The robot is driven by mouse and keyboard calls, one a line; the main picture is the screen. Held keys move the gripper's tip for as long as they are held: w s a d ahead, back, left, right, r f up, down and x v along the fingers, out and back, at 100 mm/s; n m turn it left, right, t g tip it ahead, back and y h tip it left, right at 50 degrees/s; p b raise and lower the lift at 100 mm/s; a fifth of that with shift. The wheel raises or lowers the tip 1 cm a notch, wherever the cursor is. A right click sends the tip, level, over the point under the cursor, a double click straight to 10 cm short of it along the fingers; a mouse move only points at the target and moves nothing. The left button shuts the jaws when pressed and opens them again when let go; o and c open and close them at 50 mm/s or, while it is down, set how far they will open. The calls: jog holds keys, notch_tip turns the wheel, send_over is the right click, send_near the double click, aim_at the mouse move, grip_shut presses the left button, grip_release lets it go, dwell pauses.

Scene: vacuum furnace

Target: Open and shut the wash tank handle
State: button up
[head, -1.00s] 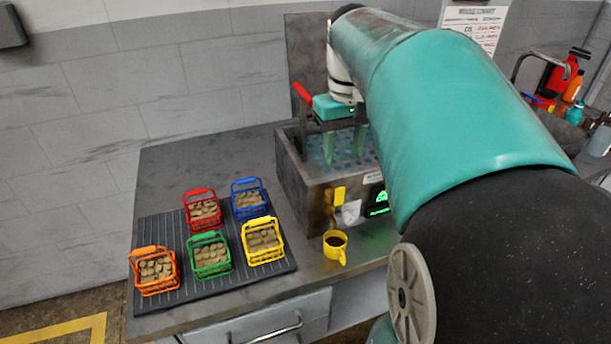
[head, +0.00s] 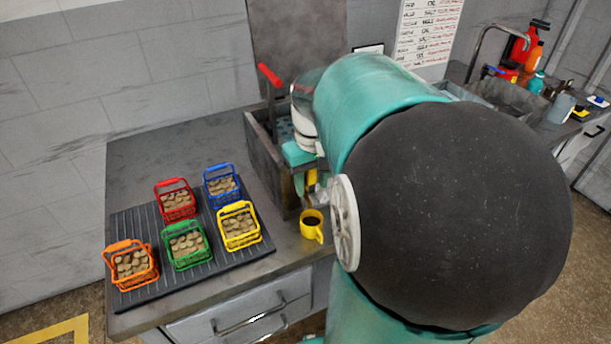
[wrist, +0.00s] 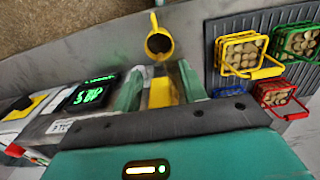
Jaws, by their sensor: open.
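The wash tank (head: 264,160) is a grey open-topped metal box on the bench, partly hidden by my arm. A yellow handle (head: 311,183) is on its front, and a red lever (head: 270,75) sticks up at its back left. My gripper (head: 304,184) is at the tank's front, pointing down and partly hidden by my arm. In the wrist view, the yellow handle (wrist: 161,94) lies between the two green fingers of my open gripper (wrist: 161,86). I cannot tell whether the fingers touch it.
A yellow mug (head: 312,226) of dark liquid stands close in front of the handle. Several coloured baskets of round pieces sit on a ribbed dark mat (head: 150,295) to the left. A lit display (wrist: 93,93) is beside the handle. A sink (head: 497,96) is at the right.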

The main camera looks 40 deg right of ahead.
grip_shut()
